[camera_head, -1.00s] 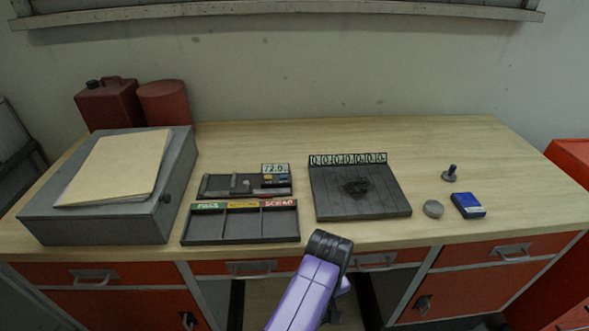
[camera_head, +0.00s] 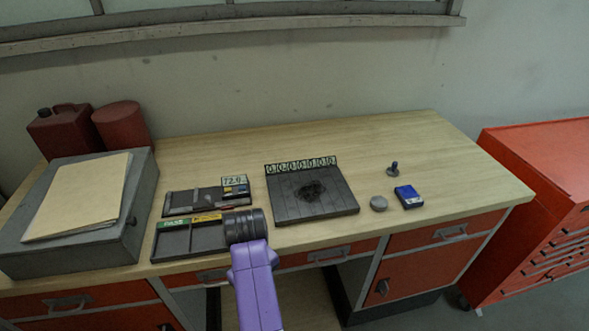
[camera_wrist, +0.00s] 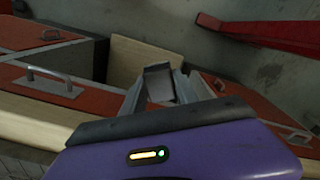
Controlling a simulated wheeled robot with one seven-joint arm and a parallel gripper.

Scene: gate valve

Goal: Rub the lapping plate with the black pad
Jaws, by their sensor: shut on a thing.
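The lapping plate (camera_head: 328,207) is a dark square slab on the bench top, with a numbered strip along its back edge. A rough black smear (camera_head: 311,191) lies near its middle. My gripper (camera_wrist: 163,84) is shut on a small dark grey block (camera_wrist: 158,80), seemingly the black pad, in the wrist view. The fingers stand on both sides of it, with drawer fronts behind. In the head view my arm hides the gripper and the held block. My wrist shows in front of the sorting tray, left of the plate and apart from it.
A sorting tray (camera_head: 190,254) and a gauge tray (camera_head: 178,210) lie left of the plate. A grey puck (camera_head: 379,204), a blue box (camera_head: 408,197) and a small stem (camera_head: 393,170) stand to its right. A grey case (camera_head: 117,240) is far left. Bench behind the plate is clear.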

